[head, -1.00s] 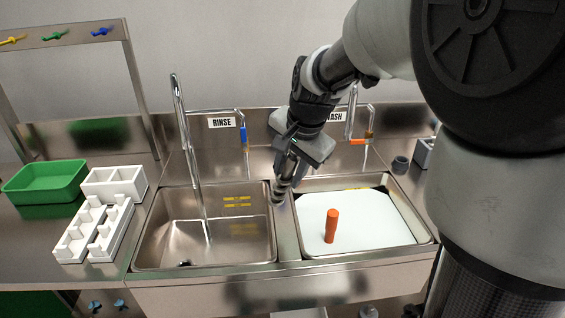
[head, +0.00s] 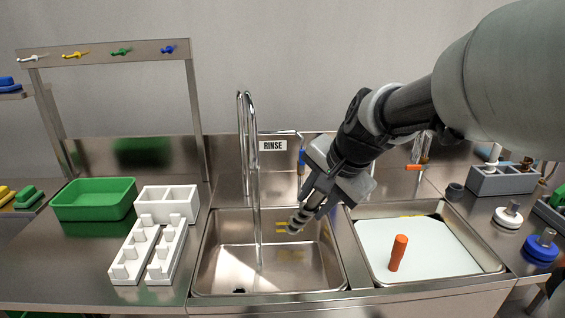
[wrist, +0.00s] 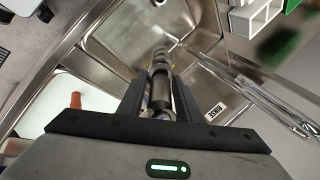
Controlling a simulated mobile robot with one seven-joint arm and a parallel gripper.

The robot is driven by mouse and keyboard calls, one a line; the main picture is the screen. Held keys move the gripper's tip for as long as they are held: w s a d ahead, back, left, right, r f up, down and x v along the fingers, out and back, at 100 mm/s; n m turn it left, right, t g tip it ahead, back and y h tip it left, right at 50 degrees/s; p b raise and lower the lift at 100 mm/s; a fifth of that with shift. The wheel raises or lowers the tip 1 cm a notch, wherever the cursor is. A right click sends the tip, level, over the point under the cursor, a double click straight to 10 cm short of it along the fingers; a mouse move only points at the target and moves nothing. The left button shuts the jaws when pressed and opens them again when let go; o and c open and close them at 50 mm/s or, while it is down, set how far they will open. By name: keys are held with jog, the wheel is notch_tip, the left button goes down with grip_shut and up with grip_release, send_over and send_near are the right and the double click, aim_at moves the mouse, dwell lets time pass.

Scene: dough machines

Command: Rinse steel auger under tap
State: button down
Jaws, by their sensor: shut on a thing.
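My gripper (head: 318,198) is shut on the steel auger (head: 298,220), a grey spiral piece tilted down and to the left. The auger is over the right part of the rinse sink (head: 215,262). In the wrist view the auger (wrist: 160,62) points away from my gripper (wrist: 158,105) over the sink basin. The tap (head: 257,180) is a tall curved chrome spout left of the auger, with a thin stream below it into the sink. The auger is to the right of that stream and appears apart from it. The RINSE sign (head: 272,146) is on the back wall.
The wash sink (head: 358,262) to the right holds pale water with an upright orange handle (head: 398,253). A white rack (head: 125,268), white divided box (head: 167,203) and green tray (head: 93,200) stand on the left counter. A grey holder (head: 503,181) is on the right.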

jog(key=w+a+f+p, duration=0.2)
jog(key=w+a+p, duration=0.1)
jog(key=w+a, duration=0.6)
jog(key=shift+w+a+f, duration=0.3)
jog(key=shift+w+f, duration=0.05)
jog(key=shift+w, duration=0.3)
dwell(0.4)
jog(key=shift+w+d, duration=0.1)
jog(key=shift+d, duration=0.05)
dwell(0.4)
jog(key=shift+w+d, duration=0.3)
jog(key=shift+s+a, duration=0.15)
jog(key=shift+a, duration=0.05)
jog(key=shift+s+a, duration=0.25)
jog(key=shift+s, duration=0.05)
jog(key=shift+w+d, duration=0.1)
jog(key=shift+w, duration=0.05)
dwell(0.3)
jog(key=shift+w+d, duration=0.3)
jog(key=shift+d, duration=0.05)
